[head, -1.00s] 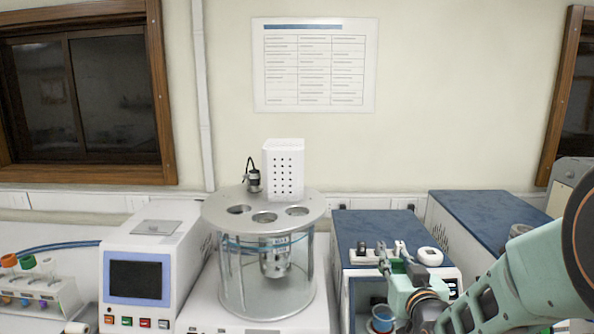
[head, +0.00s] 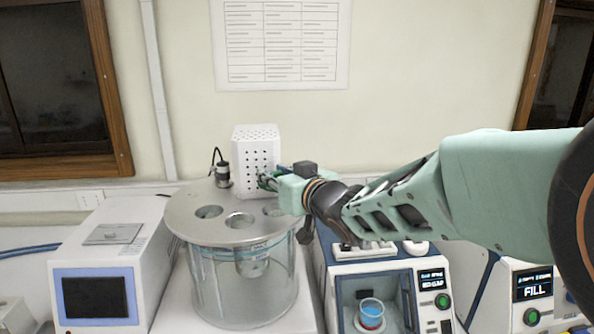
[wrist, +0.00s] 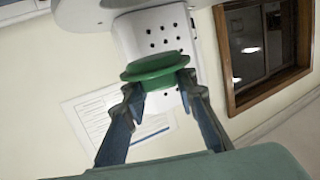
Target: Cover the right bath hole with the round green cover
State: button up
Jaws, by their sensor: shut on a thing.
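The round green cover (wrist: 155,68) is pinched between both fingertips of my gripper (wrist: 158,84) in the wrist view. In the head view my gripper (head: 276,181) is above the right part of the bath's round grey lid (head: 235,229), in front of the white perforated box. The cover there is small and mostly hidden. The right bath hole (head: 271,208) lies just below my gripper, partly hidden by it. The left hole (head: 209,212) and the middle hole (head: 239,221) are uncovered.
The white perforated box (head: 256,157) and a small black-topped fitting (head: 222,175) rise from the lid's back. A white unit with a screen (head: 100,265) stands left. A blue-topped machine (head: 400,272) holding a beaker (head: 371,313) stands right.

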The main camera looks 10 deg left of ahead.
jog(key=shift+f+b, duration=1.4)
jog(key=shift+f, duration=1.35)
jog(key=shift+f+b, duration=0.55)
jog(key=shift+b, duration=0.15)
jog(key=o, duration=0.8)
jog(key=shift+s+d, duration=0.1)
